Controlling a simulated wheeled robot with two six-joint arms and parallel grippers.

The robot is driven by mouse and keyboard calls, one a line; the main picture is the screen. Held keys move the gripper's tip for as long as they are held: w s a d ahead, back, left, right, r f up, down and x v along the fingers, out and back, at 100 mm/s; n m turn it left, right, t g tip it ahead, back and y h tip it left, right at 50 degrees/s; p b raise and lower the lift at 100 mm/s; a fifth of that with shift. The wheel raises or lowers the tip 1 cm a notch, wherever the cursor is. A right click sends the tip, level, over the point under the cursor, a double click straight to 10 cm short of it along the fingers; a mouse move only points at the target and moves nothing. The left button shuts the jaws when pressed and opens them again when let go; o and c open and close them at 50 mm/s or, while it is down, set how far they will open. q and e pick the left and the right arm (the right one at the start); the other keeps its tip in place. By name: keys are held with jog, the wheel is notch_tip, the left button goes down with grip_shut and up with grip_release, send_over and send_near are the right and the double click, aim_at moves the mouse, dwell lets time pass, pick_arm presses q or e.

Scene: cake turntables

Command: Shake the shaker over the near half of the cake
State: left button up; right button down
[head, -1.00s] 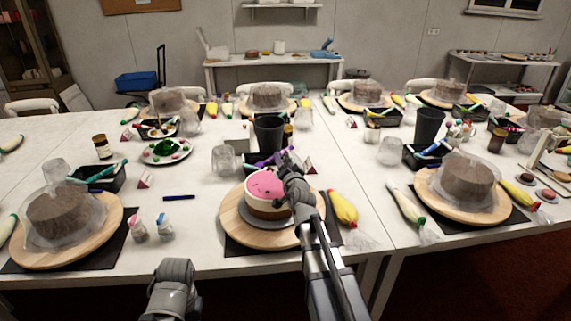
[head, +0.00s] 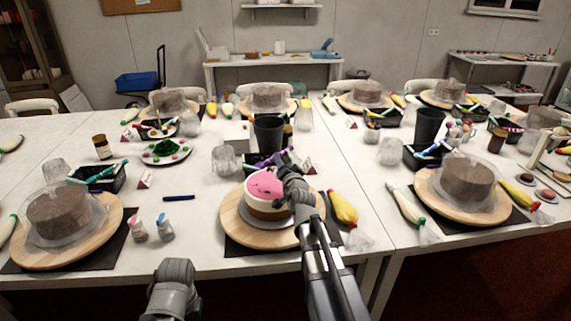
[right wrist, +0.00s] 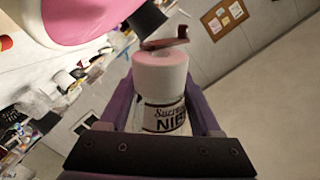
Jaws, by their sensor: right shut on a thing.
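The cake (head: 263,185) has a pink top, a pale side and a brown base. It sits on a grey turntable (head: 246,216) on a round wooden board (head: 243,235). My right gripper (head: 278,158) shows purple beyond my wrist, at the cake's far right. In the right wrist view its fingers are shut on the shaker (right wrist: 163,95), a labelled jar with a pale pink cap. The cake's pink top (right wrist: 85,15) fills the upper left there. The shaker is hard to make out in the head view. Of my left arm only a link shows; its gripper is out of view.
Two small jars, one pink (head: 138,228) and one blue-lidded (head: 165,228), stand left of the board. A yellow piping bag (head: 342,208) lies to the right. A black cup (head: 268,133) and a clear cup (head: 224,160) stand behind.

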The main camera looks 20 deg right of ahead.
jog(key=shift+r, duration=0.1)
jog(key=shift+d+f+m, duration=0.2)
jog(key=shift+d+m, duration=0.3)
jog(key=shift+d, duration=0.2)
jog(key=shift+d+f+m, duration=0.2)
jog(key=shift+d+m, duration=0.3)
jog(key=shift+d, duration=0.2)
